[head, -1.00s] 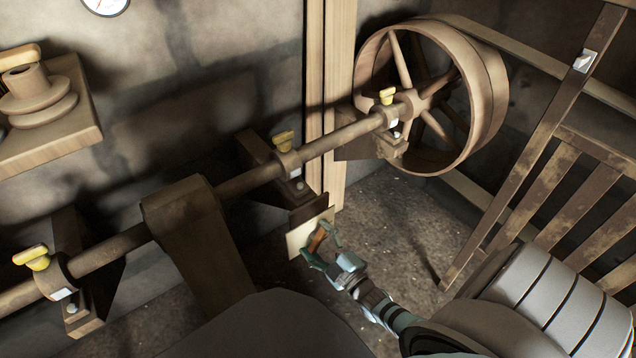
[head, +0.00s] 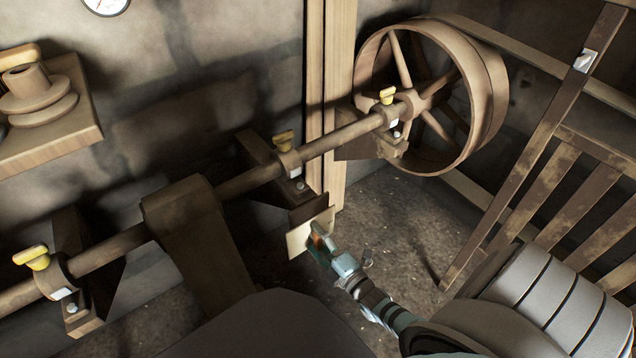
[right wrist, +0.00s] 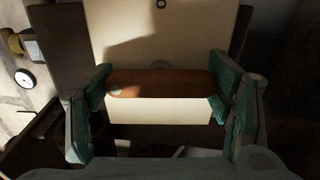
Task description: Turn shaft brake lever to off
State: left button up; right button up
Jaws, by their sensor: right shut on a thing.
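The shaft brake lever (head: 316,229) is a small reddish-brown handle on a pale plate (head: 299,240) below the line shaft. In the right wrist view the lever (right wrist: 160,83) lies across the picture in front of the plate (right wrist: 160,45), which carries a dark round mark near its top edge. My right gripper (head: 321,245) is shut on the lever; in the wrist view its green fingers (right wrist: 162,88) stand at the lever's two ends. In the head view the fingers partly hide the lever. My left gripper is not in view.
The line shaft (head: 248,180) runs above the plate through bearings with yellow-topped cups (head: 283,137). A large spoked pulley (head: 490,95) is at its right end. A slatted wooden gate (head: 540,195) stands at right. Open floor (head: 390,225) lies right of the plate.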

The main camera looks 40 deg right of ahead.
dwell(0.3)
jog(key=o, duration=1.2)
jog(key=s, duration=1.2)
jog(key=shift+a, duration=0.1)
